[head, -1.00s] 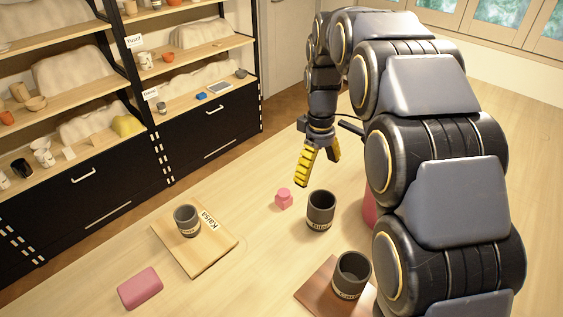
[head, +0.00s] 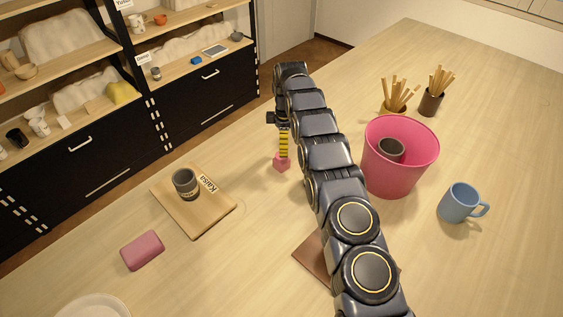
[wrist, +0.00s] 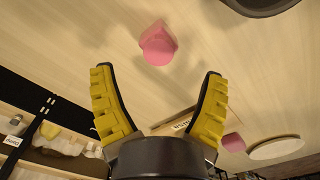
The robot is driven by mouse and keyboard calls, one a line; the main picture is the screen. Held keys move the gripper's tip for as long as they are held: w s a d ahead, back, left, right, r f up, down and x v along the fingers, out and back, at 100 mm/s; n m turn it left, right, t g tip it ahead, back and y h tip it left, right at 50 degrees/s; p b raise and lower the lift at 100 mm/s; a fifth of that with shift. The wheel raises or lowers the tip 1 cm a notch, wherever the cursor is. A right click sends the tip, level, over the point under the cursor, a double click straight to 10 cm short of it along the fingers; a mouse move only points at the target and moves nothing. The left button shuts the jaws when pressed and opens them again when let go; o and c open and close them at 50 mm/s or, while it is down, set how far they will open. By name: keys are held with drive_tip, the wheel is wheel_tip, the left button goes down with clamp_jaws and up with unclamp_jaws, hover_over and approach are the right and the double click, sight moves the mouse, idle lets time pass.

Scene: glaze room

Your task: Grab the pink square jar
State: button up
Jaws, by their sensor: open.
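The pink square jar (head: 282,164) is small and stands on the wooden table, near the middle in the head view. It also shows in the wrist view (wrist: 158,47), with a rounded top on a squarish body. My gripper (head: 284,154) points down right above the jar in the head view and overlaps part of it. In the wrist view my gripper (wrist: 158,72) is open and empty, and the jar appears just past the fingertips, roughly centred between them. Whether the fingers touch it cannot be told.
A wooden board (head: 212,214) holds a grey cup (head: 185,183). A pink block (head: 142,250) lies at front left. A pink bucket (head: 415,172) holding a dark cup and a blue mug (head: 460,203) stand right of my arm. A dark rim (wrist: 262,4) shows near the jar.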

sight(282, 162)
drive_tip(key=f, duration=0.6)
drive_tip(key=shift+a+f, duration=0.15)
drive_tip(key=shift+a, duration=0.2)
drive_tip(key=c, duration=1.2)
